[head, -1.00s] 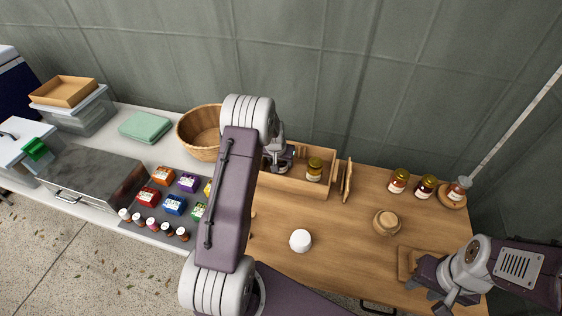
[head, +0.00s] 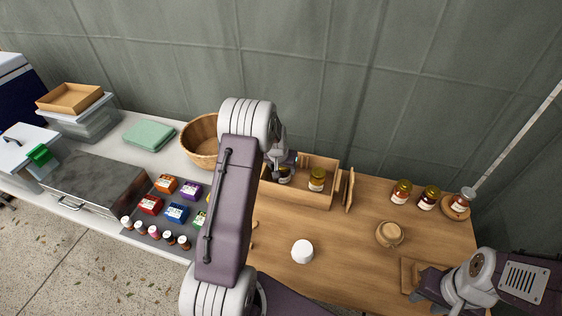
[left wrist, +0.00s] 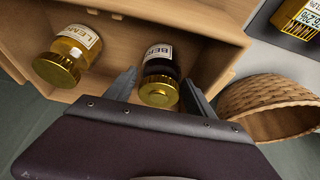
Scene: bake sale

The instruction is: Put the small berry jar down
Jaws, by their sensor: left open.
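The small berry jar (left wrist: 159,76) has a gold lid, dark contents and a white label reading "BER". It stands inside the wooden crate (head: 291,199), beside the lemon jar (left wrist: 68,54), which also shows in the head view (head: 317,179). My left gripper (left wrist: 158,85) is open, with one finger on each side of the berry jar; whether they touch it I cannot tell. In the head view my left gripper (head: 284,168) is over the crate's left part and partly covers the berry jar (head: 285,176). My right gripper (head: 427,297) is low at the right; its fingers are unclear.
A wicker basket (head: 200,140) stands just left of the crate. Several jars, such as one red jar (head: 401,192), stand at the back right. A white round container (head: 302,251) is near the front. The wooden table (head: 345,235) between them is mostly clear.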

